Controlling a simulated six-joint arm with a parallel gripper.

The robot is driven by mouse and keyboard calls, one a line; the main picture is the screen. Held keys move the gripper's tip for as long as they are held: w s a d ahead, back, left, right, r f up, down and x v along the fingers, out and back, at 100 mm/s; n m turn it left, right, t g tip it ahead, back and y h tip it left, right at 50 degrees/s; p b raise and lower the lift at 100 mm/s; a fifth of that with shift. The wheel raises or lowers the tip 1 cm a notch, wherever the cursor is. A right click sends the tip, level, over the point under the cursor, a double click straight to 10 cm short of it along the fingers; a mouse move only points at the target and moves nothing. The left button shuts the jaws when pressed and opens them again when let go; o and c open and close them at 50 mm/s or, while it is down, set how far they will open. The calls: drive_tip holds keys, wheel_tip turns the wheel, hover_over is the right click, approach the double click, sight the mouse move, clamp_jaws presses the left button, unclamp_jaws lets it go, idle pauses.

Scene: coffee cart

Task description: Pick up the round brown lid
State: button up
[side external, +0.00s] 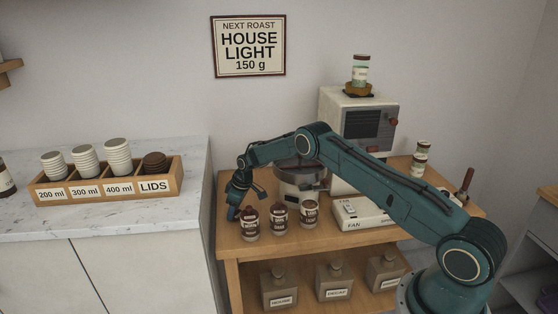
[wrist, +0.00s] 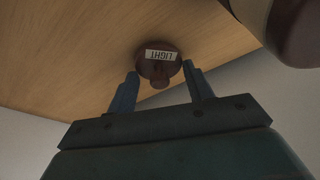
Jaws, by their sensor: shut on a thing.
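A round dark brown lid (wrist: 158,68) with a small knob and a white "LIGHT" label shows in the wrist view. It sits between the two blue fingertips of my gripper (wrist: 160,80), which is shut on it. The wooden cart top (wrist: 70,50) is behind the lid; I cannot tell whether the lid touches it. In the side view my gripper (side external: 234,208) points down at the left edge of the cart top, beside the jars. The lid cannot be made out there.
Several dark-labelled jars (side external: 280,216) stand in a row just right of my gripper. A counter at left holds a wooden cup tray (side external: 108,190) with a "LIDS" compartment.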

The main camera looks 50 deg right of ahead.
wheel_tip(320, 180, up, 19)
idle(0.6)
drive_tip(key=shift+r, duration=0.15)
idle(0.4)
drive_tip(key=shift+r, duration=2.4)
drive_tip(key=s+d+m, duration=0.2)
drive_tip(key=s+d, duration=0.4)
drive_tip(key=s, duration=0.5)
drive_tip(key=s+d+m, duration=0.1)
drive_tip(key=s+d, duration=0.5)
drive_tip(key=s, duration=0.6)
drive_tip(key=shift+h, duration=0.4)
drive_tip(key=f, duration=0.9)
drive_tip(key=shift+d+f, duration=0.2)
drive_tip(key=shift+f, duration=0.1)
drive_tip(key=shift+f, duration=0.2)
drive_tip(key=shift+f, duration=2.95)
drive_tip(key=shift+f, duration=0.1)
